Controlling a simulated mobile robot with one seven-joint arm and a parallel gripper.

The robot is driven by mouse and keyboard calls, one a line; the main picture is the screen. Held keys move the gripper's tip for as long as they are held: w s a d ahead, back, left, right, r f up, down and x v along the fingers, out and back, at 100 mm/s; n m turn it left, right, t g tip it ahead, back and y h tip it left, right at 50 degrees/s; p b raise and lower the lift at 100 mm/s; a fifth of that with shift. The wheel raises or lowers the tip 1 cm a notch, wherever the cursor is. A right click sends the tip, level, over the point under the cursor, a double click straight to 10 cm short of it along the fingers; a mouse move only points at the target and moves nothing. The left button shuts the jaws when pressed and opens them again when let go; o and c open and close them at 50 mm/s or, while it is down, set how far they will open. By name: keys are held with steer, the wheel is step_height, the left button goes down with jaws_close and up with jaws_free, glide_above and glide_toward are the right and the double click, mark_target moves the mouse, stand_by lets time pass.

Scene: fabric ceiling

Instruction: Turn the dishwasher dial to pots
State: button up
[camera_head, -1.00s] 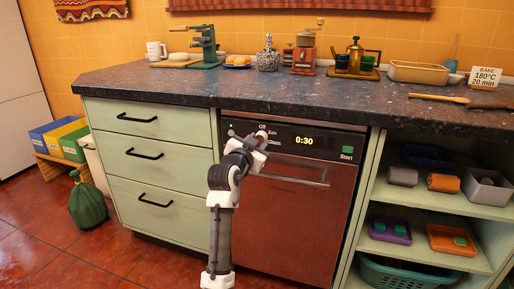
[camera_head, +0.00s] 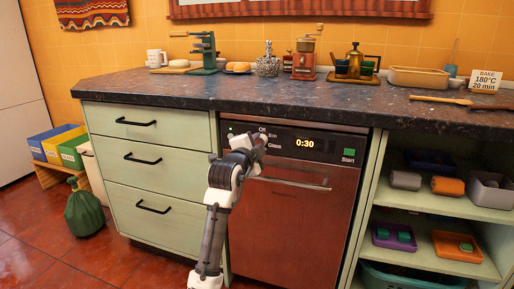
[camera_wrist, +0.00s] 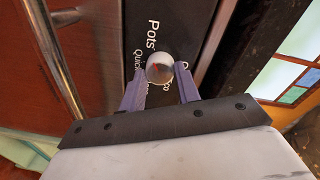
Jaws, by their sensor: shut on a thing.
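The dishwasher (camera_head: 290,222) has a brown-red front and a black control panel (camera_head: 325,145) reading 0:30. My gripper (camera_wrist: 160,71) is shut on the dial, one purple finger on each side. In the head view my arm hides the dial, and the labels Off, Eco and Glass show partly beside it.
The dishwasher handle (camera_head: 290,183) runs across just below the panel; it also shows close at the left in the wrist view (camera_wrist: 55,55). The dark counter (camera_head: 300,98) overhangs above. Drawers (camera_head: 150,165) stand left, open shelves (camera_head: 425,194) right.

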steer(key=shift+m, duration=0.4)
steer(key=o, duration=1)
steer(key=shift+c, duration=0.2)
steer(key=v, duration=1.3)
steer(key=shift+s+p, duration=0.4)
steer(key=shift+p, duration=0.05)
steer(key=shift+a+r, duration=0.1)
steer(key=shift+a, duration=0.05)
